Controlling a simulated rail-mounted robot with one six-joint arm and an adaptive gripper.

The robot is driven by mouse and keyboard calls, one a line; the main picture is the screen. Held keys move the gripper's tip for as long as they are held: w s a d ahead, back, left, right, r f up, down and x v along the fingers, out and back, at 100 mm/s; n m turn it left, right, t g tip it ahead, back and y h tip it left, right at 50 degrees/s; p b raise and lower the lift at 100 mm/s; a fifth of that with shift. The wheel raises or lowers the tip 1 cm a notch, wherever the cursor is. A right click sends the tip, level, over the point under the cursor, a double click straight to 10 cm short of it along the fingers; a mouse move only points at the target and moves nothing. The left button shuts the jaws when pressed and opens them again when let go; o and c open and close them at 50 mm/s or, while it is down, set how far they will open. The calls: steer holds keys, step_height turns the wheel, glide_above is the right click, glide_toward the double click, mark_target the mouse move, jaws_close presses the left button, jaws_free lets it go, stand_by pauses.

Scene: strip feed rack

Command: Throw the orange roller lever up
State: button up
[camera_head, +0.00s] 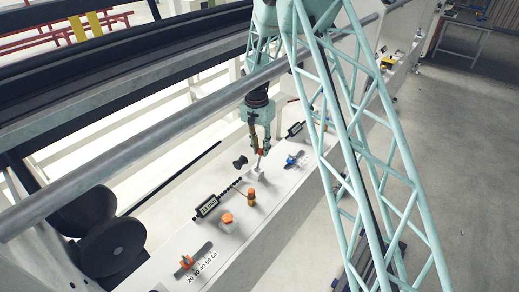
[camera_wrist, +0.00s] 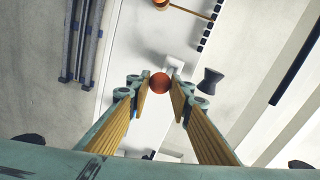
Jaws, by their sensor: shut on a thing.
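The orange roller lever (camera_wrist: 160,82) shows in the wrist view as a round orange-brown knob between the fingertips. A pale bracket lies just beyond it. In the head view the knob (camera_head: 261,152) is small and partly hidden by the fingers. My gripper (camera_head: 260,150) reaches down to it from above. Its two yellow-padded fingers (camera_wrist: 161,86) are closed on the knob from both sides. The lever's angle is hard to tell from these views.
Along the white rack top (camera_head: 226,247) stand an orange mushroom knob (camera_head: 227,218), an orange cylinder (camera_head: 251,197), a slider with numbers (camera_head: 188,262), a blue knob (camera_head: 291,160) and a small display (camera_head: 207,206). A dark spool (camera_head: 240,162) stands close to my gripper.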

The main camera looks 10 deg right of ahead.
steer(key=o, duration=1.1)
steer(key=shift+r, duration=0.1)
steer(key=shift+w+a+r, duration=0.1)
steer(key=shift+a+r, duration=0.1)
steer(key=shift+r, duration=2.75)
steer(key=shift+a+r, duration=0.15)
steer(key=shift+r, duration=2.8)
